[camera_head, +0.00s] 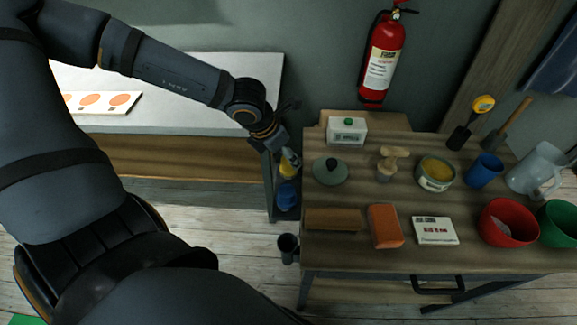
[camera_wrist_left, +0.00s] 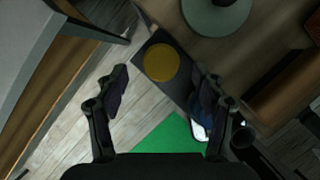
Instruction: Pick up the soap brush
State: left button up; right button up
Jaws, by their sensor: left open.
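A pale wooden, knob-handled tool (camera_head: 389,162), which looks like the soap brush, stands on the wooden table in the head view. My left gripper (camera_head: 286,142) is left of the table, beyond its left edge, well apart from the brush. In the left wrist view my left gripper (camera_wrist_left: 159,82) is open, with nothing held between its fingers. A round yellow top (camera_wrist_left: 161,62) shows below and between the fingers. The brush cannot be made out in the wrist view. My right gripper is in neither view.
On the wooden table (camera_head: 342,262), a grey-green lidded disc (camera_head: 330,172), white box (camera_head: 347,131), yellow-filled tin (camera_head: 436,174), brown block (camera_head: 333,219) and orange block (camera_head: 385,226) surround the brush. A blue-and-yellow item (camera_head: 286,193) stands beside the table. A bin (camera_head: 287,249) is below.

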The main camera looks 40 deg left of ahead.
pick_arm(q)
jog(key=shift+b+x, duration=0.35)
jog(key=shift+x, duration=1.5)
jog(key=shift+w+d, duration=0.1)
jog(key=shift+d, duration=0.05)
jog(key=c, duration=1.3)
jog(key=shift+r, duration=0.15)
